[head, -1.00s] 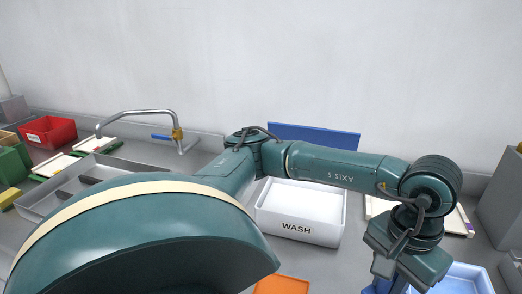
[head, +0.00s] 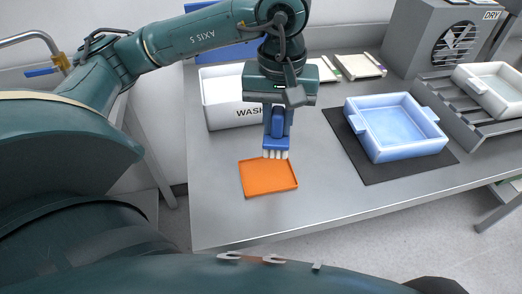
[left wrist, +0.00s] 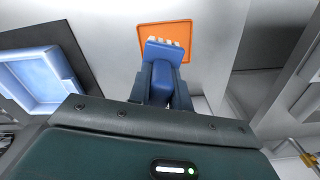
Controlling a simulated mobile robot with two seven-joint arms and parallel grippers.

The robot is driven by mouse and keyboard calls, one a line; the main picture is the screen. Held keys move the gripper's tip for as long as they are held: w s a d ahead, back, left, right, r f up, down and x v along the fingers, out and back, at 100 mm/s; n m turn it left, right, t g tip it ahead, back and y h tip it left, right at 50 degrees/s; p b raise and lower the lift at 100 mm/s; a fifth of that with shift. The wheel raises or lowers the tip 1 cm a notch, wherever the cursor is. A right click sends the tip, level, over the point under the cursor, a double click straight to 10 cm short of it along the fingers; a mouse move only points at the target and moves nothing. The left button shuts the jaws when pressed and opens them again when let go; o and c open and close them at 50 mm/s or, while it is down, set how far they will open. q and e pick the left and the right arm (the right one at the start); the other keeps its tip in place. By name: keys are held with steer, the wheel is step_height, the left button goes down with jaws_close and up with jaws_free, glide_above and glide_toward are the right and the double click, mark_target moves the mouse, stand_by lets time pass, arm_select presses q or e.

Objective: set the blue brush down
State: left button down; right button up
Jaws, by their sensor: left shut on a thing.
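The blue brush (head: 276,144) hangs upright with its pale bristles pointing down. My left gripper (head: 278,118) is shut on its handle. The bristle tips are at the back edge of the flat orange tray (head: 268,182) in the head view; I cannot tell whether they touch it. In the left wrist view the brush (left wrist: 164,52) sticks out between the fingers of my left gripper (left wrist: 161,75), its bristles over the near part of the orange tray (left wrist: 178,27). My right gripper is not in view.
The white WASH bin (head: 222,105) stands just behind and left of the brush. A pale blue tray (head: 397,145) sits on a dark mat (head: 420,168) to the right. A DRY fan unit (head: 425,40) stands behind it. The grey table (head: 320,200) is clear in front.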

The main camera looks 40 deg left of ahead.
mark_target(268, 156)
arm_select(q)
steer(key=a+n+b, duration=0.1)
steer(key=n, duration=0.1)
steer(key=a+f+n, duration=0.1)
steer(key=shift+w+n+b, duration=0.1)
steer(key=shift+n+b, duration=0.25)
steer(key=shift+n, duration=0.05)
step_height(268, 156, down, 10)
steer(key=shift+r, duration=0.2)
steer(key=shift+f, duration=0.25)
steer(key=c, duration=1.3)
jaws_free()
steer(key=shift+r, duration=0.1)
step_height(268, 156, up, 12)
steer(key=shift+r, duration=0.2)
